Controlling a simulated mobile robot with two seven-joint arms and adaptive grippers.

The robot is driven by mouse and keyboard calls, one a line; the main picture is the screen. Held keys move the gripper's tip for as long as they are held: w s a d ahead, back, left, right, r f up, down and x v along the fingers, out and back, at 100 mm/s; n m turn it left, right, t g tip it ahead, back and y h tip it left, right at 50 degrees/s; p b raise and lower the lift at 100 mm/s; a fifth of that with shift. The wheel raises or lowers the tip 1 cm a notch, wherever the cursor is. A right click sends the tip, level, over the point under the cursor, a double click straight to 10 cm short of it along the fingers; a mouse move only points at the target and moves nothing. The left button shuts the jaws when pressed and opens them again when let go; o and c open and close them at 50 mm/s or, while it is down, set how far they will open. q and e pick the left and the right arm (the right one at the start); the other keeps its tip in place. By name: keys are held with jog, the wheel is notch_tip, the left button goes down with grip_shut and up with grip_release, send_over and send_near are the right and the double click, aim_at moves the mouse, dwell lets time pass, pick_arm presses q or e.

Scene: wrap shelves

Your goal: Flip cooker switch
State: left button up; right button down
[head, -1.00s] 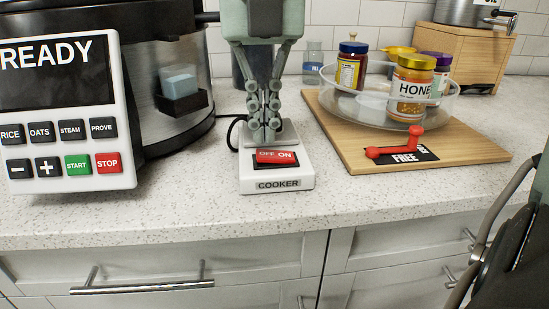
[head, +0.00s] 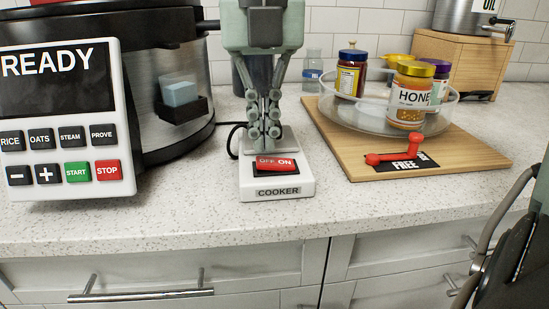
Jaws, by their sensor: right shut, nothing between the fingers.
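The cooker switch is a white box (head: 255,187) on the counter, labelled COOKER, with a red rocker (head: 277,164) marked OFF on the left and ON on the right. I cannot tell for sure which side of the rocker is pressed down. My right gripper (head: 267,149) points straight down with its fingers together and empty. Its tips are at the far edge of the rocker, nearer the OFF half; whether they touch it is unclear. The fingers hide part of the box's back.
A large cooker (head: 165,50) with a READY button panel (head: 65,100) stands left. To the right, a wooden board (head: 350,160) holds a red lever (head: 400,150) and a glass tray (head: 340,108) with jars. A wooden box (head: 455,65) is behind. Counter in front of the switch is clear.

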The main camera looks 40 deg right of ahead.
aim_at(264, 161)
jog(key=shift+f+b, duration=1)
jog(key=shift+f, duration=0.1)
dwell(0.9)
jog(key=shift+r, duration=0.15)
jog(key=shift+r+p, duration=2.35)
jog(key=shift+r, duration=1)
